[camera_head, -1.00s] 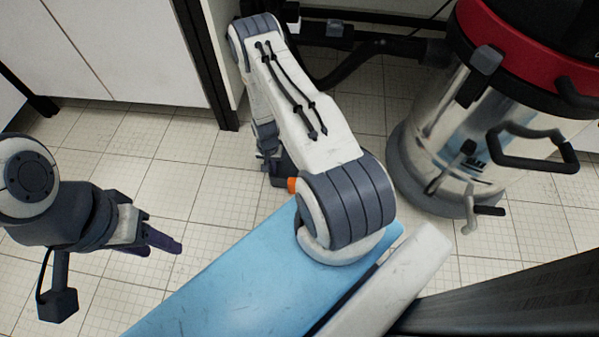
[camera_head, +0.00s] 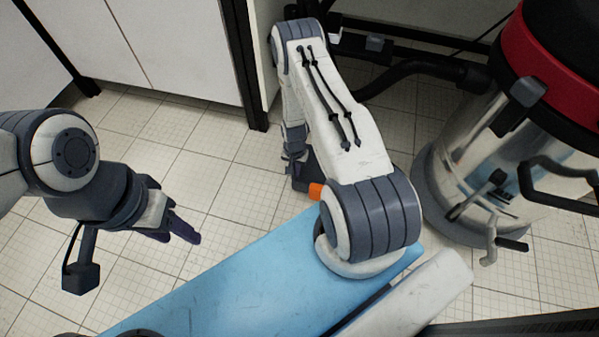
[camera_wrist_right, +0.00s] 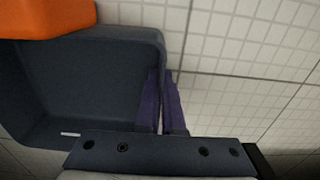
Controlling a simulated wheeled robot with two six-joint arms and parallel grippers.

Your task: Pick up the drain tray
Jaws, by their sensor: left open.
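The drain tray is a dark grey, shallow, walled piece in the right wrist view (camera_wrist_right: 95,85). It shows small and partly hidden beyond my right arm in the head view (camera_head: 304,178). My right gripper (camera_wrist_right: 162,103) has its two purple fingers close together on either side of the tray's side wall, one inside and one outside, and looks shut on it. I cannot tell whether the tray is clear of the floor. My left gripper (camera_head: 180,228) is open and empty, over the floor at the left, away from the tray.
An orange part (camera_wrist_right: 45,18) is at the tray's edge. A steel and red vacuum drum (camera_head: 465,150) stands at the right, its dark hose (camera_head: 420,78) running behind my right arm. White cabinets (camera_head: 150,45) line the back. Tiled floor (camera_head: 215,165) is open at left centre.

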